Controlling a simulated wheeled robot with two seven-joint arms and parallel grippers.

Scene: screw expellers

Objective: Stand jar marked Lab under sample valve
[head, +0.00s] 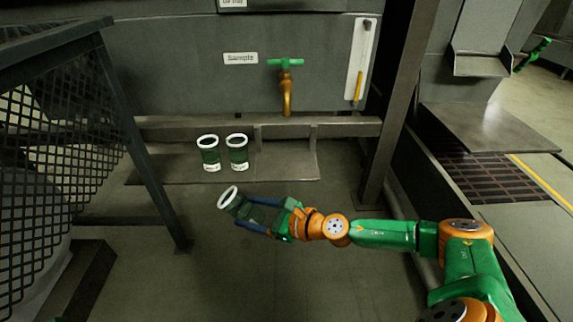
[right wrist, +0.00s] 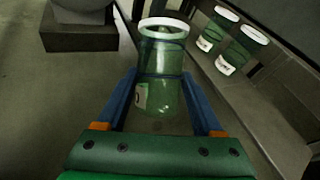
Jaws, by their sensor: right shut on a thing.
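My right gripper (head: 247,213) is shut on a green glass jar (head: 230,198) with a white rim. The jar is tilted in the head view, in front of the shelf and clear of it. In the right wrist view the same jar (right wrist: 161,70) sits between the blue fingers, a pale label partly showing at its left side; its writing cannot be read. The sample valve (head: 286,85) has a green handle and a brass spout, beside a sign reading "Sample". My left gripper is not in view.
Two similar jars, a left one (head: 209,153) and a right one (head: 238,152), stand on the metal shelf (head: 285,166), left of the spout. The shelf below the spout is bare. A mesh guard (head: 65,120) stands at left, a dark post (head: 398,100) at right.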

